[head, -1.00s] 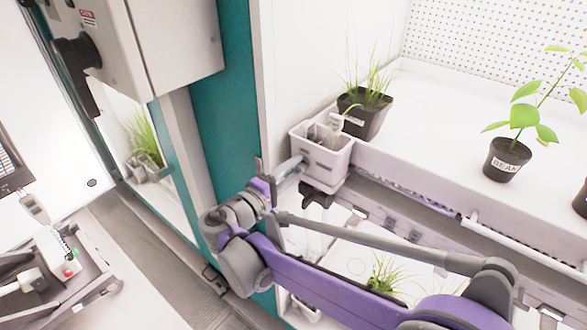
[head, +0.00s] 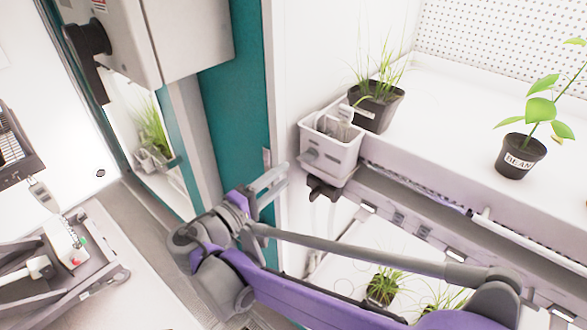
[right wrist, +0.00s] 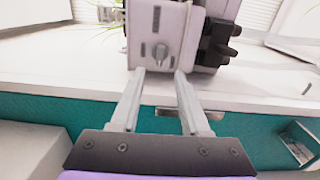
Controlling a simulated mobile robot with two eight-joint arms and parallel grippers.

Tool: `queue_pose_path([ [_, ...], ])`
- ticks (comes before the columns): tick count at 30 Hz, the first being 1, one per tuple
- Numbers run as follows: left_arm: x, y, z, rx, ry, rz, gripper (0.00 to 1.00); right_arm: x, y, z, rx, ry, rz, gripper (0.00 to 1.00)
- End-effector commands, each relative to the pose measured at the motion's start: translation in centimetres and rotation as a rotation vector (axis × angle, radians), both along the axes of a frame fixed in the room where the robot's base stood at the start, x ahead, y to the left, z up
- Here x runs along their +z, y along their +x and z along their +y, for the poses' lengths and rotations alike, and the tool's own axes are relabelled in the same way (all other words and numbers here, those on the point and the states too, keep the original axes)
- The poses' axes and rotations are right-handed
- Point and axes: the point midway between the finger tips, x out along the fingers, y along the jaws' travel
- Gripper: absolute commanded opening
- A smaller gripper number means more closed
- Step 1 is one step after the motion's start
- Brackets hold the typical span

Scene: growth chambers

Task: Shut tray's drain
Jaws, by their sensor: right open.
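The white tray (head: 450,150) has a pale drain box (head: 343,158) at its left end. A small grey knob (head: 311,154) sits on the box's near side. In the right wrist view the box (right wrist: 172,20) stands straight ahead, with the knob (right wrist: 160,54) just beyond the fingertips. A black fitting (head: 325,189) is under the box; a black part also shows at the box's right in the wrist view (right wrist: 218,42). My right gripper (head: 278,181) is open and empty, a short way left of the box and apart from it. My left gripper is out of view.
A grass pot (head: 375,108) stands right behind the box, and a bean pot (head: 516,156) farther right on the tray. A teal door frame (head: 235,110) and a grey control box (head: 180,35) are at the left. A lower shelf holds more grass (head: 383,287).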

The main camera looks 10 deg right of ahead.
Motion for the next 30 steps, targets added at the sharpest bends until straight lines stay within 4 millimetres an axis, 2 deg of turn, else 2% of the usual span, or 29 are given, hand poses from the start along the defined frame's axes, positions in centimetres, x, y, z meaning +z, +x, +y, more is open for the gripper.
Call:
queue_pose_path([
  [3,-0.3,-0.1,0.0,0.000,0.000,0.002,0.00,-0.1,-1.0,1.4,0.002,0.000,0.000,0.46],
  [7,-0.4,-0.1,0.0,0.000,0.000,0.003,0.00,0.0,-1.6,2.1,0.000,0.000,0.000,0.46],
  [23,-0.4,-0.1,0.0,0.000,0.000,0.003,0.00,0.0,-1.8,2.0,-0.002,0.003,0.004,0.46],
  [26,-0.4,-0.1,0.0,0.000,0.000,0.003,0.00,-0.9,-2.0,0.3,-0.013,0.042,0.044,0.46],
  [29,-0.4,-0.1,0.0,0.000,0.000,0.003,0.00,-3.5,-3.0,-3.6,-0.036,0.151,0.137,0.46],
  [30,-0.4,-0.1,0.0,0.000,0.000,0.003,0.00,-4.9,-3.8,-5.5,-0.047,0.217,0.184,0.46],
])
